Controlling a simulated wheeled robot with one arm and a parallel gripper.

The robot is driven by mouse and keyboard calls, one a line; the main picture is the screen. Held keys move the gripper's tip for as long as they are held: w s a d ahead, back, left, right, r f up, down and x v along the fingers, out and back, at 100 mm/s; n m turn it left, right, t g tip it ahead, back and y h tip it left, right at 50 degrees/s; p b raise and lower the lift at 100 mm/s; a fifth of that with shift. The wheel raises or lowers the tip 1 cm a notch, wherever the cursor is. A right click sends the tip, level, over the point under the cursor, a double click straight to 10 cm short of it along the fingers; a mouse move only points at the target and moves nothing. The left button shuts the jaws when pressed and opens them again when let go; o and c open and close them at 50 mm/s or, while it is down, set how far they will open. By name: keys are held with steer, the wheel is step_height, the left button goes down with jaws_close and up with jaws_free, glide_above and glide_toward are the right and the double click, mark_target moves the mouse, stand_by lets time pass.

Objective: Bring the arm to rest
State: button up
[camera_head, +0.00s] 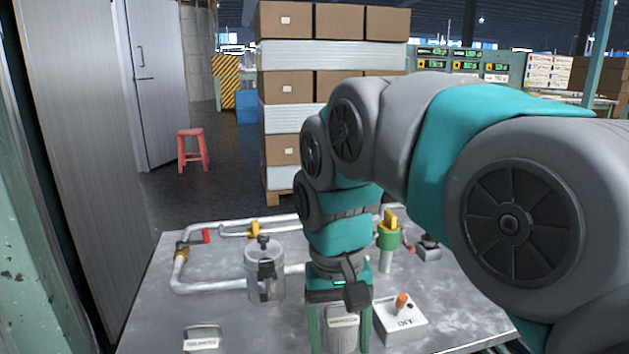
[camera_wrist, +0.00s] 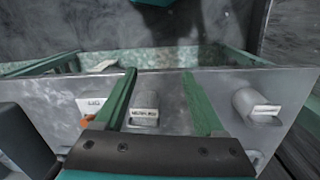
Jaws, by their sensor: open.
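My arm reaches in from the right of the head view and bends down over a grey metal bench (camera_head: 225,310). My gripper (camera_head: 339,338) points down at the bench's front part. Its two green fingers stand apart with nothing clamped between them. In the wrist view my gripper (camera_wrist: 159,76) is also open. A labelled grey metal cylinder (camera_wrist: 145,112) shows in the gap between the fingers; whether they touch it I cannot tell. The same cylinder shows between the fingers in the head view (camera_head: 342,340).
A switch box marked OFF (camera_head: 405,330) with an orange lever (camera_head: 402,299) stands right beside my gripper. Pale tubing (camera_head: 205,288), a clear vessel (camera_head: 265,275) and a yellow-handled green valve (camera_head: 389,235) stand behind. A second labelled holder (camera_head: 202,336) is at front left.

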steer(key=s+d+f+m+g, duration=0.1)
steer(key=s+d+f, duration=1)
steer(key=s+f, duration=0.3)
steer(key=shift+s+d+y, duration=0.2)
steer(key=shift+s+y, duration=0.1)
steer(key=shift+s, duration=0.95)
